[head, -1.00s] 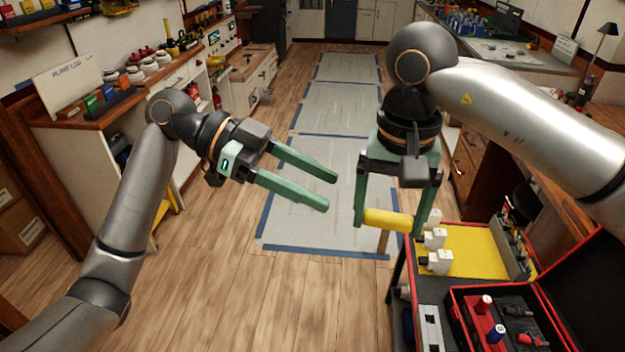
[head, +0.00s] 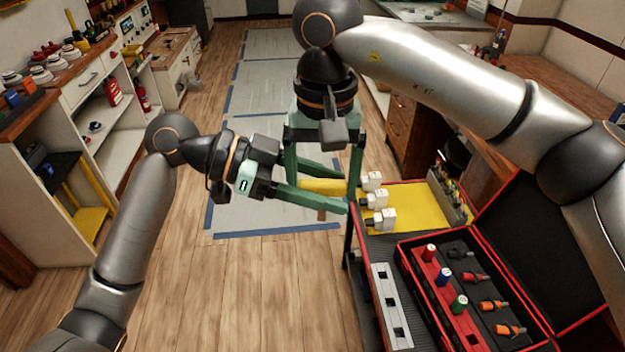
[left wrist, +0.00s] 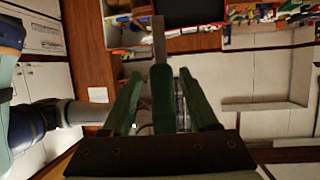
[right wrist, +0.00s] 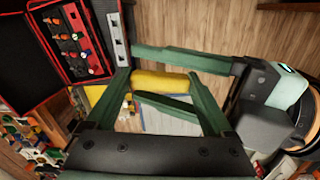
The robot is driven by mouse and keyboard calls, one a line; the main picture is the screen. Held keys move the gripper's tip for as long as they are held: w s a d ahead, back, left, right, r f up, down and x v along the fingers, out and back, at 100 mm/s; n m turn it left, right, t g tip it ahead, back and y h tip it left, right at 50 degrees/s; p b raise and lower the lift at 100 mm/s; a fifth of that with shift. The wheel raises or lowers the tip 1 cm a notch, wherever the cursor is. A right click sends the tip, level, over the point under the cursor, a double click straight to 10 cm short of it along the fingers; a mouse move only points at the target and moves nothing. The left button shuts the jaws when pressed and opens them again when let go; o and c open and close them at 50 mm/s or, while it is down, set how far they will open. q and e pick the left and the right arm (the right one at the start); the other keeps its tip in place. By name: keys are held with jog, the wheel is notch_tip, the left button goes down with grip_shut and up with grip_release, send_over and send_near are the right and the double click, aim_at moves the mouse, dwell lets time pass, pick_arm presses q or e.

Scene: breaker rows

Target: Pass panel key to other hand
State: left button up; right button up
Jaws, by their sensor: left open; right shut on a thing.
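The panel key shows as a yellow handle (head: 322,187) held crosswise between the fingertips of my right gripper (head: 325,188), which is shut on its ends. A short brownish piece shows below the handle in the head view. The handle also shows in the right wrist view (right wrist: 160,82). My left gripper (head: 342,194) is open, its fingers on either side of the handle; I cannot tell whether they touch it. In the left wrist view, a green finger stands between my left fingers (left wrist: 157,95), with a grey-brown bar beyond it; the yellow handle is hidden there.
A cart with a yellow mat (head: 405,222) stands at the right, with several white blocks (head: 382,220) along the mat's left edge. An open red-edged case (head: 398,248) holds coloured pieces. A shelf unit (head: 135,130) stands at the left. The floor between is clear.

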pick_arm(q)
grip_shut()
dwell(0.5)
jog(key=shift+s, duration=0.15)
pick_arm(e)
jog(key=o, duration=1.1)
jog(key=shift+w, duration=0.1)
